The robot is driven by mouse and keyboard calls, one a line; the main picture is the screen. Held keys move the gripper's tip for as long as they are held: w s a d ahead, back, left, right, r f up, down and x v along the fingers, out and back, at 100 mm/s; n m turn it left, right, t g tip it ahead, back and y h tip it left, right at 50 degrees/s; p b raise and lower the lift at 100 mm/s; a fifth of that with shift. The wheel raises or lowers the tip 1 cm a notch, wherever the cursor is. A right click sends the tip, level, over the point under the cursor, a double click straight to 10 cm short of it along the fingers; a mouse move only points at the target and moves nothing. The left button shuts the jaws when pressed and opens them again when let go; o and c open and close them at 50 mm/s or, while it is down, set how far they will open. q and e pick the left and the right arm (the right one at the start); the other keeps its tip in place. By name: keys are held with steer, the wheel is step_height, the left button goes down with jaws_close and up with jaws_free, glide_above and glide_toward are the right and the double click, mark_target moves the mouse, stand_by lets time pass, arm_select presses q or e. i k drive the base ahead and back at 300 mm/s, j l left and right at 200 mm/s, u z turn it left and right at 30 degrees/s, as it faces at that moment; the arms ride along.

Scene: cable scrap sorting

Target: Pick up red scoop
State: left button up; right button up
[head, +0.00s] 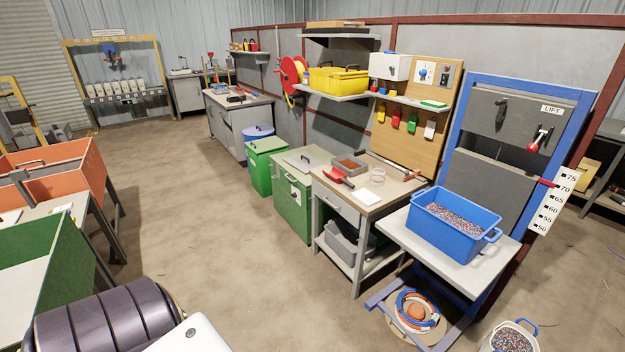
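The red scoop (339,177) lies on top of the small grey workbench (369,195) right of centre, near its left front edge. It lies beside a brown-filled shallow tray (350,164) and a small clear round dish (378,175). Nothing covers the scoop, though it is small and far off in the head view. Neither of my grippers is in view, so no gripper is seen near the scoop.
A blue crate of granules (482,233) stands on the lift table right of the workbench. Green bins (292,208) stand to its left. A hose coil (437,321) and a white bucket (490,344) are on the floor at lower right. The floor (240,240) before the bench is clear.

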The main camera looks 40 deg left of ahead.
mark_target(340, 179)
steer(key=u, duration=1.15)
